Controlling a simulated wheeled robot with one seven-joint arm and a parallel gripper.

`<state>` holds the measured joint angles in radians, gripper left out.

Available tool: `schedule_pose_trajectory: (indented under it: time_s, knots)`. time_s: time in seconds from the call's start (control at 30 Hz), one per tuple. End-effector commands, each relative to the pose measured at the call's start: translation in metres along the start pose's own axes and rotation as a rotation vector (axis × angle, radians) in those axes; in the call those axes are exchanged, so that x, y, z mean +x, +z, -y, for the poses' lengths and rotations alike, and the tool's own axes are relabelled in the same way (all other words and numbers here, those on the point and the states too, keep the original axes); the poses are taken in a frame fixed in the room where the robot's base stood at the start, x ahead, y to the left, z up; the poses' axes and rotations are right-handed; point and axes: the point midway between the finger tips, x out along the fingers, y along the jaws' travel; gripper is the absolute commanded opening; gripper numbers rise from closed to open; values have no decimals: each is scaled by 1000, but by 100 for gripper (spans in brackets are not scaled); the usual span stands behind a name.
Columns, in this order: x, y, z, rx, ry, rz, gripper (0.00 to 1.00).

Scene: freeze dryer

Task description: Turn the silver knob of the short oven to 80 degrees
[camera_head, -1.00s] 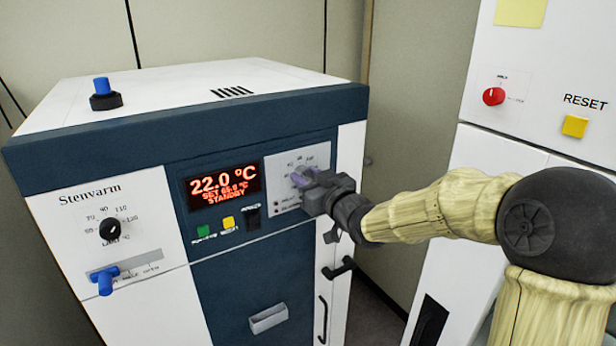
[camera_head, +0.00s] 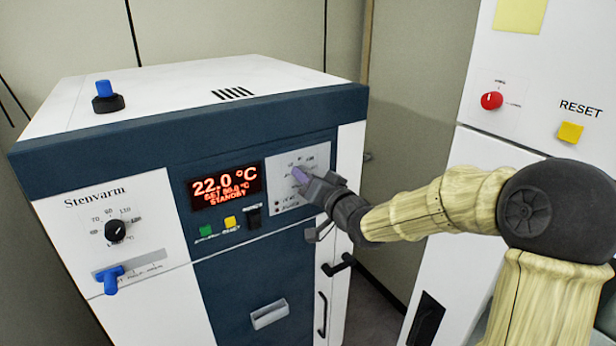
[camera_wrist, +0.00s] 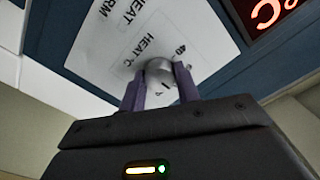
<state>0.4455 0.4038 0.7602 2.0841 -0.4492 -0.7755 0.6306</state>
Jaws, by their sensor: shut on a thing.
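The short oven (camera_head: 250,276) has a dark blue and white front with a red display (camera_head: 224,187) reading 22.0 °C, a blurred set line and STANDBY. Its silver knob (camera_wrist: 160,70) shows in the wrist view on a white dial plate, between the two purple fingers of my gripper (camera_wrist: 160,92). The fingers are shut on the knob. In the head view my gripper (camera_head: 303,178) reaches the dial plate from the right and hides most of the knob. The exact knob angle cannot be told.
A black knob (camera_head: 115,230) and a blue lever (camera_head: 111,279) are on the oven's left panel. Green (camera_head: 206,231) and yellow (camera_head: 230,222) buttons sit below the display. A taller white cabinet (camera_head: 470,150) with a red knob (camera_head: 491,100) and yellow RESET button (camera_head: 570,132) stands right.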

Motion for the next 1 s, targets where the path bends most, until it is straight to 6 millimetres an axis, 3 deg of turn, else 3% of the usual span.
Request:
schedule_pose_trajectory:
  time_s: [0.33, 0.37, 0.47, 0.77, 1.0]
  knots:
    - [0, 0, -1, 3, 2, -1, 9]
    - [0, 0, -1, 3, 2, -1, 36]
    - [0, 0, -1, 3, 1, -1, 54]
    - [-1, 0, 0, 2, 0, 0, 54]
    - [-18, 0, -1, -2, 1, -3, 54]
